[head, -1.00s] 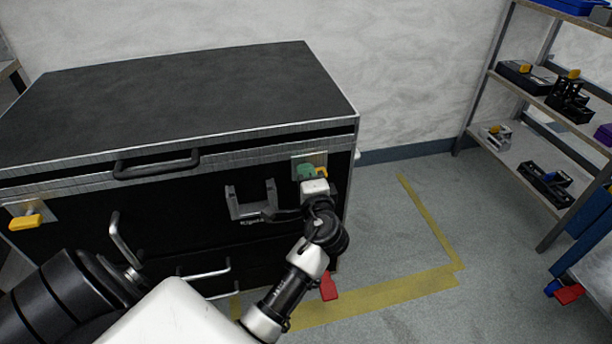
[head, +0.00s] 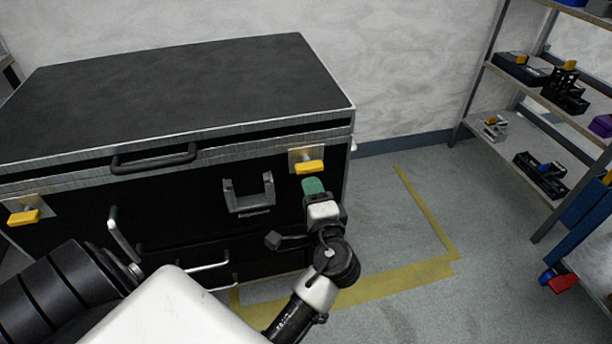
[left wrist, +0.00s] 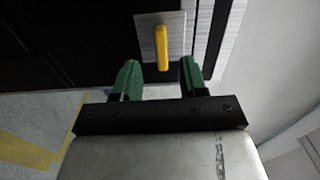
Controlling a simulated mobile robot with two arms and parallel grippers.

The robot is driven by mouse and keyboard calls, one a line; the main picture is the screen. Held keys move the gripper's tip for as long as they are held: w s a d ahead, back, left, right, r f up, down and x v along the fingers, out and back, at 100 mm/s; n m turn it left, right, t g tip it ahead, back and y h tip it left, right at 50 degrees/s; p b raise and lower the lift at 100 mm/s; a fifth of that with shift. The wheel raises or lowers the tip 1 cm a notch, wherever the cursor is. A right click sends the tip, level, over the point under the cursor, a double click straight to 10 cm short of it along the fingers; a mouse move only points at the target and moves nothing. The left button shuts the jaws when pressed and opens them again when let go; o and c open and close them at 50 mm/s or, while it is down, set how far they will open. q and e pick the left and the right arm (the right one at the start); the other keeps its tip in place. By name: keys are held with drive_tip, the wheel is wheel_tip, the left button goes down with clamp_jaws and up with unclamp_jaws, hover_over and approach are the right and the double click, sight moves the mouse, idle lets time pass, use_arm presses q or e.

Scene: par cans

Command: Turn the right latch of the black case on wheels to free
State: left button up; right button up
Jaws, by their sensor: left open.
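The black case (head: 185,95) with metal edges stands against the wall. Its right latch (head: 309,167) is a yellow handle on a metal plate at the right of the front, lying roughly level in the head view. The latch also shows in the left wrist view (left wrist: 162,48), upper middle, with nothing gripping it. My left gripper (head: 314,187) is just below and in front of the latch. In the left wrist view its two green fingers (left wrist: 159,80) are apart and empty, with the latch a little beyond their tips. My right gripper is not in view.
A similar yellow left latch (head: 24,217) sits at the case's left. A lid handle (head: 153,161) and a grey bracket (head: 249,193) are on the front. Shelves (head: 490,68) with tools stand at right. Yellow-taped floor (head: 400,220) between is clear.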

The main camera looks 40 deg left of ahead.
use_arm(q)
drive_tip(key=shift+v, duration=1.45)
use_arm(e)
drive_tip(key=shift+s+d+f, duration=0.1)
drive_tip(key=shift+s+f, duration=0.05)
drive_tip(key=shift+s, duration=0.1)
